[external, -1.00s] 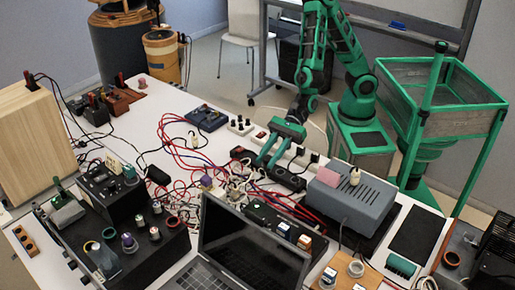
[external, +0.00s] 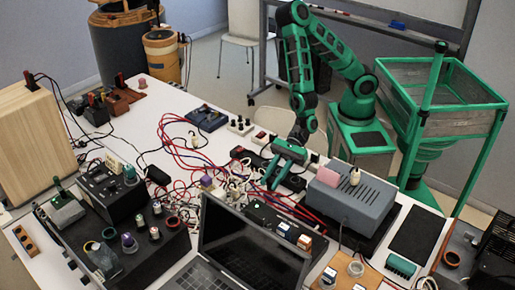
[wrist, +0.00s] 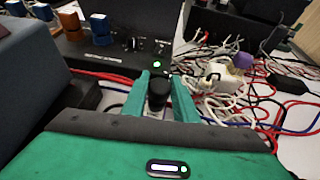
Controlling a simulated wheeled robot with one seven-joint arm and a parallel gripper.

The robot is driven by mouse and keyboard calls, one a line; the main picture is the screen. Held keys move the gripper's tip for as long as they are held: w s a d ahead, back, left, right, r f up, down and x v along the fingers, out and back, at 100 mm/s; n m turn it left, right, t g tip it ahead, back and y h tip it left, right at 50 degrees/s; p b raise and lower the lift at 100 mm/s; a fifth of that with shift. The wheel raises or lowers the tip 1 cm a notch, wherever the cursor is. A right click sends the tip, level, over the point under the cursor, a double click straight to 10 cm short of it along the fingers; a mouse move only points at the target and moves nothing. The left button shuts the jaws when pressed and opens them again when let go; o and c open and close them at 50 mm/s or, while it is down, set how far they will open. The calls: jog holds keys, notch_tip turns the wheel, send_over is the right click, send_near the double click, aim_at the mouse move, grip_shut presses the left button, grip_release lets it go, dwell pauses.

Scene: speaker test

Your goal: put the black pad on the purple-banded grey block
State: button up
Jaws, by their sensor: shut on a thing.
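My gripper (external: 272,184) is low over the middle of the table, with its fingers pointing toward the camera side. In the wrist view my gripper (wrist: 160,82) is closed on a small dark piece with a rounded end, which appears to be the black pad (wrist: 157,95). The pad cannot be made out in the external view. A small pale grey block with purple on it (external: 207,182) stands among the cables, left of my gripper. It also shows right of the fingers in the wrist view (wrist: 222,74), apart from the pad.
Red, blue and white cables (external: 185,150) tangle around the block. A black box with a green light (external: 262,215) and an open laptop (external: 250,250) are in front. A grey box (external: 350,203) with a pink piece on top stands to the right.

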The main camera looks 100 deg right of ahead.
jog(key=shift+f, duration=0.5)
jog(key=o, duration=1.1)
jog(key=shift+s+d+r, duration=0.1)
jog(key=shift+d, duration=0.05)
jog(key=v, duration=0.7)
